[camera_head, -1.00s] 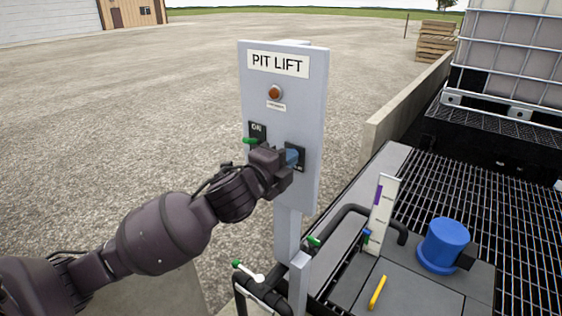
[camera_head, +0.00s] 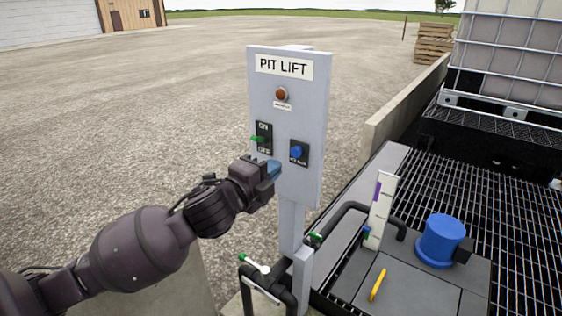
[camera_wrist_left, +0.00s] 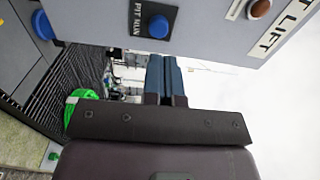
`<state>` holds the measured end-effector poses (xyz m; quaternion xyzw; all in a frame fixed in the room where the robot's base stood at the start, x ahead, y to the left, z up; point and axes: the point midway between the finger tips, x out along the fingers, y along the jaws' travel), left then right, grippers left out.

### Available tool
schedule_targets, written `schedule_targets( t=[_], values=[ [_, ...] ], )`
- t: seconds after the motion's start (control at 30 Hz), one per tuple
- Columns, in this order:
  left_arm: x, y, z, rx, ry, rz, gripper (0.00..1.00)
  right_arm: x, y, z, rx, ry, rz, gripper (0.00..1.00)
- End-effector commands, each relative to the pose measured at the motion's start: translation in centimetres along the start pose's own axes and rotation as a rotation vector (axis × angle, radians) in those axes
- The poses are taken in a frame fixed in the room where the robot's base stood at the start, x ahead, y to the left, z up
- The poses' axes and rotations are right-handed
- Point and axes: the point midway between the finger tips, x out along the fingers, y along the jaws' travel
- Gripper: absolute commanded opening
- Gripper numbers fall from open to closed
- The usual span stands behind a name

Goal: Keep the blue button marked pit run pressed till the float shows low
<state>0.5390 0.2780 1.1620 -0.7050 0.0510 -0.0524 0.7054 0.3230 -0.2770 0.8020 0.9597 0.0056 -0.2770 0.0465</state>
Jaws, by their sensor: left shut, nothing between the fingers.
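The blue pit run button (camera_head: 297,152) sits on a black plate at the lower right of the grey PIT LIFT panel (camera_head: 312,190). It also shows in the left wrist view (camera_wrist_left: 158,27). My left gripper (camera_head: 273,168) is shut and empty, below and left of the button, apart from it. Its blue fingertips (camera_wrist_left: 165,66) show in the left wrist view, off the button. The float gauge (camera_head: 380,210) is a white upright strip with a purple mark (camera_head: 377,190) near its top; its lettering is too small to read. My right gripper is not in view.
A green-handled ON/OFF switch (camera_head: 258,139) and an amber lamp (camera_head: 281,94) are on the panel. Black pipes with green-tipped valve handles (camera_head: 254,263) stand below. A blue cylinder (camera_head: 441,240) and yellow handle (camera_head: 378,285) are on the pit cover, beside a grating (camera_head: 500,215).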

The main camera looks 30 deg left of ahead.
Motion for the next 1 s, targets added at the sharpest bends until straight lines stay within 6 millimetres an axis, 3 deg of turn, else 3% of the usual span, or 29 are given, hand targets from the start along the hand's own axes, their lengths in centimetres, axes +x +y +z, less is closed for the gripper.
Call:
schedule_targets(
  t=[0.2, 0.4, 1.0],
  values=[
    [-3.6, 0.1, 0.0, -0.001, 0.001, 0.003, 0.0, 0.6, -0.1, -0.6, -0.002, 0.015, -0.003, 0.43],
    [-5.5, 0.1, 0.0, -0.002, 0.001, 0.003, 0.0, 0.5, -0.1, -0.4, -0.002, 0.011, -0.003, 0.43],
    [-6.0, 0.0, -0.1, -0.001, 0.001, 0.001, 0.0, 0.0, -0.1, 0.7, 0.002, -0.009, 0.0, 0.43]
  ],
)
